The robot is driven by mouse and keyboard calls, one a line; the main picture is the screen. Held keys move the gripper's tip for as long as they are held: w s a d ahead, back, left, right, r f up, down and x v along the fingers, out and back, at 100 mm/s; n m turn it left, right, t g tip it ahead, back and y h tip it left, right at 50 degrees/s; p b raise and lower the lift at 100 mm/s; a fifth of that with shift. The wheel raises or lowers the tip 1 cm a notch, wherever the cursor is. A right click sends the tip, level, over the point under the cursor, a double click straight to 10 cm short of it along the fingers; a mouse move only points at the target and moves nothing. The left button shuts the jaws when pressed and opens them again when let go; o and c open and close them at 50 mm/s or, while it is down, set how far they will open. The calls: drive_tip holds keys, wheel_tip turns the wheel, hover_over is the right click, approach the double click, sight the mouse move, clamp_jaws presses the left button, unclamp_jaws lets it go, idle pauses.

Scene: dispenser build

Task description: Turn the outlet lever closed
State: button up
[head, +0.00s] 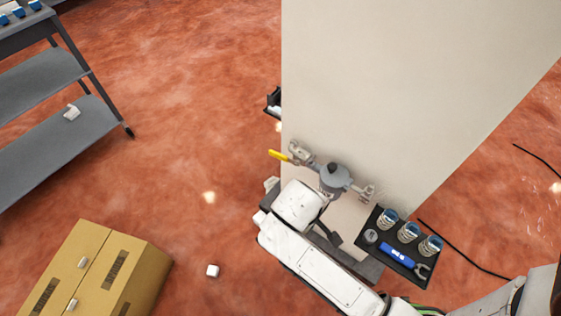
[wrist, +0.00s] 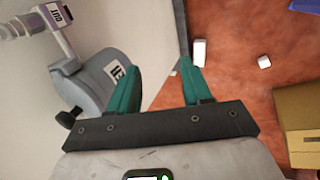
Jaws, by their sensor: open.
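A grey dispenser body (head: 335,177) with metal pipe fittings is mounted on a pale wall. A yellow lever (head: 279,155) sticks out from the left fitting (head: 299,152); a right fitting (head: 366,192) shows no clear handle. In the wrist view the grey body (wrist: 88,85) is left of my gripper (wrist: 157,68), and a tag reading "OUT" (wrist: 56,15) is on a pipe at upper left. No yellow lever shows there; I cannot tell which lever is the outlet's. My gripper's teal fingers are apart with nothing between them. In the head view its fingertips are hidden.
A black tray (head: 412,264) with several jars and a blue tool sits right of my arm. A cardboard box (head: 95,270) and a small white block (head: 212,271) are on the red floor. A grey shelf cart (head: 55,85) stands upper left.

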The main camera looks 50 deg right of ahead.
drive_tip(key=w+d+f+n+h+b, duration=0.1)
drive_tip(key=w+d+f+h+b, duration=0.2)
drive_tip(key=w+f+h+b, duration=0.45)
drive_tip(key=n+t+h+b, duration=0.1)
drive_tip(key=n+h+b, duration=0.1)
drive_tip(key=h+b, duration=0.5)
approach(276, 156)
drive_tip(key=d+y, duration=0.1)
drive_tip(key=d, duration=0.5)
drive_tip(key=d+b, duration=0.1)
drive_tip(key=d, duration=0.2)
drive_tip(key=d+r+b, duration=0.1)
drive_tip(key=d, duration=0.2)
drive_tip(key=shift+w+d, duration=0.15)
drive_tip(key=shift+w, duration=0.1)
clamp_jaws()
